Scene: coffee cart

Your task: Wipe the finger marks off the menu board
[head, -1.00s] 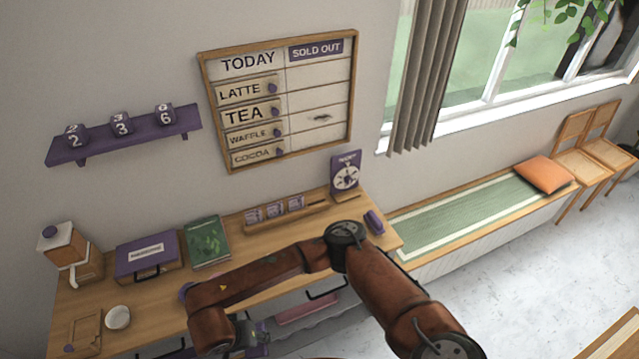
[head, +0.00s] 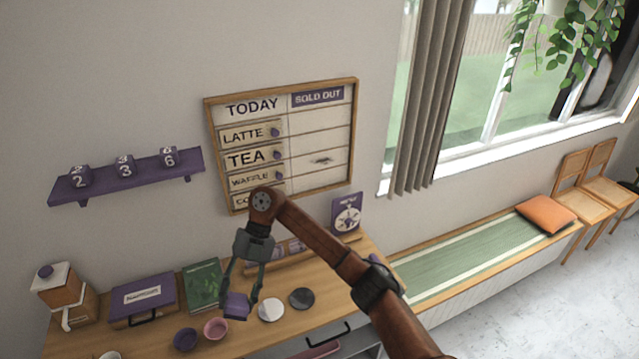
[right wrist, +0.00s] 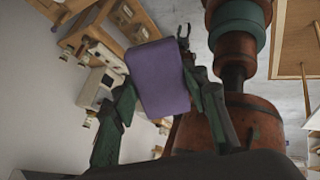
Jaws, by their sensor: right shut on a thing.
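The menu board (head: 336,124) hangs on the wall in a wooden frame. A dark smudge (head: 322,160) shows in its right column, level with the TEA and WAFFLE rows. My right gripper (head: 241,292) is shut on a purple block (head: 236,306), held over the counter, below and left of the board. The block (right wrist: 158,78) also shows between the fingers in the right wrist view. My right arm hides part of the board's lower left, around the COCOA row. A small dark claw shape behind the block in the right wrist view may be my left gripper; its state is unclear.
A purple shelf (head: 126,176) is left of the board.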

